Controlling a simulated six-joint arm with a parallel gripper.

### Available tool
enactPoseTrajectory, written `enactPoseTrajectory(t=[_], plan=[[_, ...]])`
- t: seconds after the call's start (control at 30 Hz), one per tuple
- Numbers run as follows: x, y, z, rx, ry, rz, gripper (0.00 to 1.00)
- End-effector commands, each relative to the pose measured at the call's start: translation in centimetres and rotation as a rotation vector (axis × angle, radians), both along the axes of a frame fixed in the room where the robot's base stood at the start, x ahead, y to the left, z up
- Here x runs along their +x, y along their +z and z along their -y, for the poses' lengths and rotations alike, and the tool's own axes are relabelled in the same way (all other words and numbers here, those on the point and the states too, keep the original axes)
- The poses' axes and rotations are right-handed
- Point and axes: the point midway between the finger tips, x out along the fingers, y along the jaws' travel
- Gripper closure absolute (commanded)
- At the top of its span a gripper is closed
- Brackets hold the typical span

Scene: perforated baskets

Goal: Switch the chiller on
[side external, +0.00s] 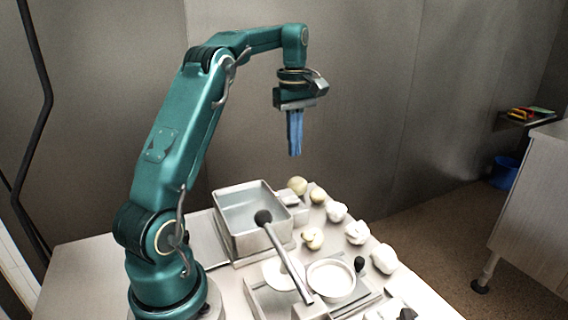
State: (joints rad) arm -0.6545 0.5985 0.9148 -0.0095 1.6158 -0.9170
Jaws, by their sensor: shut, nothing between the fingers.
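My gripper (295,153) points straight down with its blue fingers together and empty. It hangs in the air well above the table, above and behind the metal basin. No label marks the chiller, so I cannot tell which fixture it is. A square metal basin (223,222) with a pale blue-grey inside stands on the table. A long metal lever (287,262) with a black ball knob (263,217) rises from the front fixture, its knob overlapping the basin in the picture. A smaller black knob (359,264) stands beside a round white dish (332,278). My gripper touches none of these.
Several pale rounded lumps, including one white lump (384,259), lie along the table's right side. A white disc (281,273) lies behind the lever. A grey cabinet (532,205) and a blue bin (504,172) stand at right. The air around my gripper is clear.

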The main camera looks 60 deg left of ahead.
Motion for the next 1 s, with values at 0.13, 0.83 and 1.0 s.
enactPoseTrajectory(t=[0.13, 0.83, 1.0], plan=[[0.0, -1.9, 0.1, -0.003, -0.001, -0.004, 1.0], [0.2, -11.1, 0.0, -0.001, -0.001, -0.001, 1.0], [0.2, -11.3, 0.0, 0.0, -0.001, 0.0, 1.0]])
